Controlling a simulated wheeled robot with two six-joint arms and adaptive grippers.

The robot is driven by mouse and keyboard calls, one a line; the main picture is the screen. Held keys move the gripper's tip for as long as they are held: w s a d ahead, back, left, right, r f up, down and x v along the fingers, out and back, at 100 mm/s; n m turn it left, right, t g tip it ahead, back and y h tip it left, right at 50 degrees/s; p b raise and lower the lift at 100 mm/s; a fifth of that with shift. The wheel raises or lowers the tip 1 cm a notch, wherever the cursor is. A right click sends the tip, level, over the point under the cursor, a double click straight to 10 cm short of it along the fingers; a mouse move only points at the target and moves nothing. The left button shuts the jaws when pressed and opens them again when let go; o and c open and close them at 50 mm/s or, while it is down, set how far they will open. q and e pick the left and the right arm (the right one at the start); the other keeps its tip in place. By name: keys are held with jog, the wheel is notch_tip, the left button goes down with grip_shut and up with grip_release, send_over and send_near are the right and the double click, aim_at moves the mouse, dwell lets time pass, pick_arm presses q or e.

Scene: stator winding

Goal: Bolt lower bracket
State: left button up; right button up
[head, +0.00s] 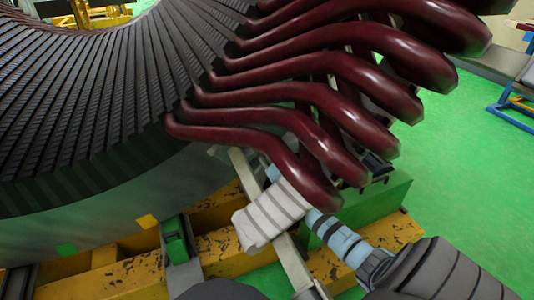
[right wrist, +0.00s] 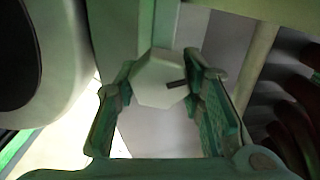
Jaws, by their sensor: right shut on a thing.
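In the right wrist view my right gripper (right wrist: 163,84) has its two fingers closed on opposite sides of a pale, many-sided bolt head (right wrist: 148,76) with a dark slot-like mark on its right. A pale upright bar (right wrist: 165,25) stands behind the bolt head; I cannot tell whether the bolt is seated in it. In the head view a long pale bar (head: 294,265), possibly the lower bracket, slants below the coils. My right arm reaches from the lower right to beneath the coils, and its gripper is hidden there. My left gripper is not in view.
Dark red coil ends (head: 300,95) of the big stator (head: 110,90) overhang my right arm closely. A worn yellow frame (head: 135,280) and a green block (head: 385,195) lie below. Open green floor (head: 460,160) is at the right, with a blue stand (head: 515,115) beyond.

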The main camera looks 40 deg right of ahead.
jog(key=shift+f, duration=0.15)
jog(key=o, duration=1.2)
jog(key=shift+c, duration=0.2)
jog(key=shift+s, duration=0.1)
jog(key=v, duration=1.2)
